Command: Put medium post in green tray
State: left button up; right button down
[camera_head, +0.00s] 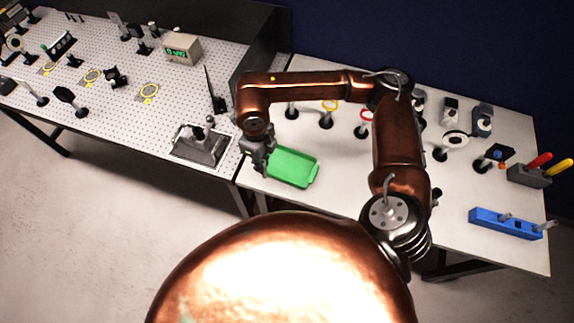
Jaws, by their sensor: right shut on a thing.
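The green tray (291,168) lies on the white table near its left edge. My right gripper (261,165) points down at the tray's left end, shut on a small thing. I take it to be the medium post, but the fingers hide it and its outline is too small to make out. I cannot tell whether it touches the tray. A blue rack (490,219) at the table's right side holds short metal posts (505,216), with a dark gap between them. My left gripper is out of view.
Ring holders (329,107) and other mounts stand along the table's back. A grey holder (528,176) with red and yellow handles stands at the right.

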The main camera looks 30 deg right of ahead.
jog(key=m, duration=0.3)
jog(key=r+m, duration=0.1)
jog(key=shift+s+a+m+p, duration=0.1)
jog(key=shift+a+m+p, duration=0.3)
jog(key=w+d+f+m+p, duration=0.1)
jog(key=d+f+m+p, duration=0.1)
jog(key=d+f+m, duration=0.1)
jog(key=w+d+f+m+p, duration=0.1)
jog(key=d+f+m+p, duration=0.1)
jog(key=d+m, duration=0.3)
jog(key=w+d+f+m+p, duration=0.1)
jog(key=d+f+m+p, duration=0.2)
jog(key=m, duration=0.4)
jog(key=shift+w+d+f, duration=0.15)
jog(key=shift+d+f, duration=0.1)
jog(key=shift+f, duration=0.25)
jog(key=shift+w+d+f, duration=0.15)
jog(key=shift+d+f, duration=0.05)
jog(key=shift+f, duration=0.5)
jog(key=shift+f, duration=0.1)
